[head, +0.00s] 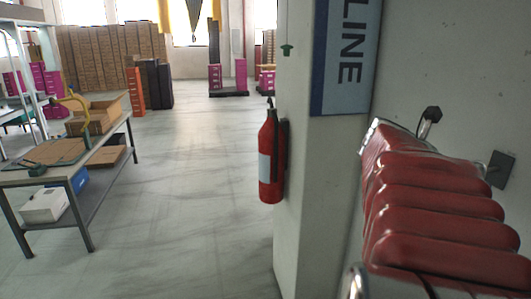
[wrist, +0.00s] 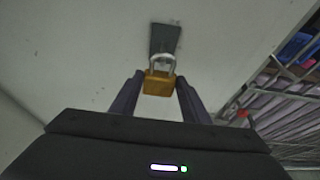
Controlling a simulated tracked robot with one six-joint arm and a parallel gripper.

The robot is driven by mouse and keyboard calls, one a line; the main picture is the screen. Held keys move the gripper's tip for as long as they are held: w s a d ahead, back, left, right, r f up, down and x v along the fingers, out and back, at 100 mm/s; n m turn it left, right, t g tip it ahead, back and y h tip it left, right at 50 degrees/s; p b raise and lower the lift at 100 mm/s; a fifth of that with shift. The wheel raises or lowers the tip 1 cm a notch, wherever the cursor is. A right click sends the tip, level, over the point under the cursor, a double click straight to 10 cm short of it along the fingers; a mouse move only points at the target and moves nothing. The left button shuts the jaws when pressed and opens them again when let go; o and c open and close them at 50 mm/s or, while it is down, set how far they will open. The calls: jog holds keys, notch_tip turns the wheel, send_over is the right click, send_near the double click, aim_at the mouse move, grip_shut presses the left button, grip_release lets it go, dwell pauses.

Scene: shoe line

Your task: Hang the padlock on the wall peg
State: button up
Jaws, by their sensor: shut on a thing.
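The brass padlock (wrist: 159,84) with its silver shackle (wrist: 162,62) upward is in the wrist view. My gripper (wrist: 159,88) is shut on its body, one dark finger on each side. Beyond it, a dark mounting plate (wrist: 165,38) is on the pale wall, and the shackle's top overlaps its lower edge in the picture. I cannot make out the peg itself there, nor whether the shackle touches it or is around it. In the head view a dark plate (head: 500,170) with a short stub is on the right wall; the padlock and gripper fingers do not show there.
A pillar (head: 300,190) with a red fire extinguisher (head: 271,160), a small green fitting (head: 287,50) and a blue "LINE" sign (head: 346,60) stands left of the wall. A workbench (head: 72,165) with boxes is at the left. The floor between is clear. Shelving (wrist: 290,85) is at right in the wrist view.

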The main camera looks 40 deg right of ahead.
jog(key=shift+s+d, duration=0.35)
jog(key=shift+d, duration=0.4)
jog(key=shift+s+d, duration=0.3)
jog(key=shift+d, duration=0.4)
jog(key=shift+x, duration=0.85)
jog(key=shift+f, duration=0.15)
jog(key=o, duration=1.3)
jog(key=shift+w+a, duration=0.1)
jog(key=shift+a, duration=0.05)
jog(key=v, duration=1.3)
jog(key=shift+w+a, duration=0.1)
jog(key=shift+a, duration=0.25)
